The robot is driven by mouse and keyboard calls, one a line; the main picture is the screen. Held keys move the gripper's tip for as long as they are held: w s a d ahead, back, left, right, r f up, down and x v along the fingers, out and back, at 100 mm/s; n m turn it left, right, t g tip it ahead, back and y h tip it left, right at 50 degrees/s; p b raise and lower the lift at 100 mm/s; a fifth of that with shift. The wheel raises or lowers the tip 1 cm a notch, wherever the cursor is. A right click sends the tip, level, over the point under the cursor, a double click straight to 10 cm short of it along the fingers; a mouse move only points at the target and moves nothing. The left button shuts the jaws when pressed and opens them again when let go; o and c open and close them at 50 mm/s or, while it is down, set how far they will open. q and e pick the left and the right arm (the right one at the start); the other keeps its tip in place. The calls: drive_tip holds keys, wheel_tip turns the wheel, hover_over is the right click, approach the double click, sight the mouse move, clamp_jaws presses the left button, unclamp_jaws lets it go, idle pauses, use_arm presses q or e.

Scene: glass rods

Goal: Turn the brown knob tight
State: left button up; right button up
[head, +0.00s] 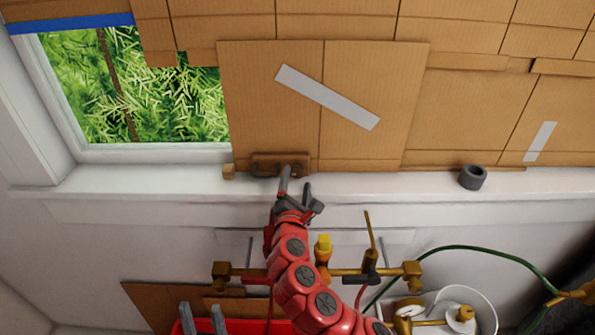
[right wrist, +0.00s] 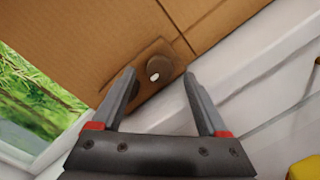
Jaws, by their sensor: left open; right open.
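A brown plate (head: 262,158) is fixed low on the cardboard, just above the white sill. In the right wrist view the plate (right wrist: 140,92) bears a round brown knob (right wrist: 164,76) with a white spot on its face. A second brown round part lies to its lower left, partly behind a finger. My right gripper (head: 296,181) is open in front of the plate; in its wrist view (right wrist: 159,76) the knob appears between the fingertips. I cannot tell if either finger touches it. My left gripper (head: 201,308) is open and empty-looking at the bottom edge of the head view.
Below are a brass pipe (head: 390,271) with a yellow valve (head: 323,243), a green hose (head: 470,248) and a gauge (head: 410,310). A window (head: 160,95) is at left.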

sight(298, 170)
drive_tip(key=shift+w+r, duration=0.15)
drive_tip(key=shift+w, duration=0.85)
drive_tip(key=shift+w+d+f, duration=0.1)
drive_tip(key=shift+w+f, duration=0.1)
drive_tip(key=shift+w, duration=0.25)
clamp_jaws()
